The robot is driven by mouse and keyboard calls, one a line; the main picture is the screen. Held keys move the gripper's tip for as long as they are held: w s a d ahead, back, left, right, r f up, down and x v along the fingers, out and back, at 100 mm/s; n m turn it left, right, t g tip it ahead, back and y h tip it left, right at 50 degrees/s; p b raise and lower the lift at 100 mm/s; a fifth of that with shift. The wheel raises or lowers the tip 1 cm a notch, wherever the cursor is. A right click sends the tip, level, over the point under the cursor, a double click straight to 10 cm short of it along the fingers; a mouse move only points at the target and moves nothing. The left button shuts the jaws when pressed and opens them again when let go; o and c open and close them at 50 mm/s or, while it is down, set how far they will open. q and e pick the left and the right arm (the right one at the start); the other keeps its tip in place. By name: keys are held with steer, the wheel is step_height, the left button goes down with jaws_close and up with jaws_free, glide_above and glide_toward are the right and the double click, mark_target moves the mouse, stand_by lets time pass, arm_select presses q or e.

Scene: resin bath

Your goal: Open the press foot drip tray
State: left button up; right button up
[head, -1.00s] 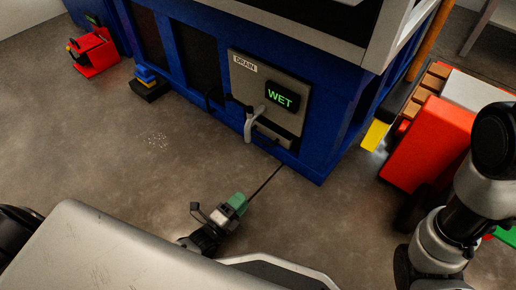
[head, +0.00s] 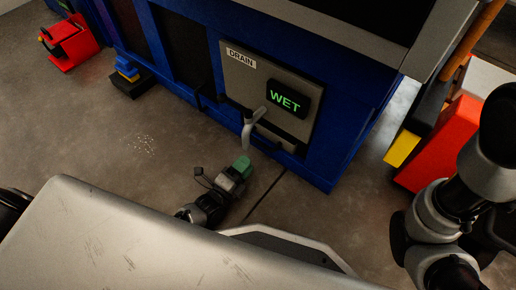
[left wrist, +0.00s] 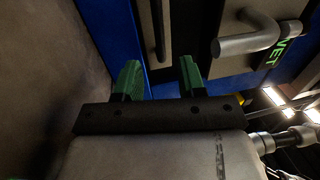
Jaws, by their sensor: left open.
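The blue press (head: 340,130) stands ahead. Low on it is a grey panel marked DRAIN (head: 241,90), with a green WET display (head: 287,101) and a light grey lever (head: 250,130) hanging down. A dark bar handle (head: 276,138) sits low beside the lever, on what looks like the drip tray front; in the left wrist view the black bar (left wrist: 158,30) shows ahead of my fingers. My left gripper (head: 241,166) is open and empty, just short of the press foot and apart from the handle. Its green fingertips (left wrist: 161,76) are spread. My right gripper is out of view.
A red object (head: 66,42) and a small blue and yellow item on a black block (head: 129,81) stand at the left. A red box (head: 440,145) and a yellow block (head: 402,148) are at the right. Floor before the press is mostly clear.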

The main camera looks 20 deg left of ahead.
arm_select(q)
steer(key=b+x, duration=0.1)
steer(key=x, duration=0.1)
steer(key=b+x, duration=0.1)
steer(key=x, duration=0.2)
steer(key=shift+w+d+f+b, duration=0.1)
steer(key=shift+w+f+b, duration=0.1)
steer(key=shift+w+b, duration=0.15)
steer(key=shift+w+d+r, duration=0.2)
steer(key=shift+w+r, duration=0.05)
steer(key=shift+w, duration=0.25)
jaws_close()
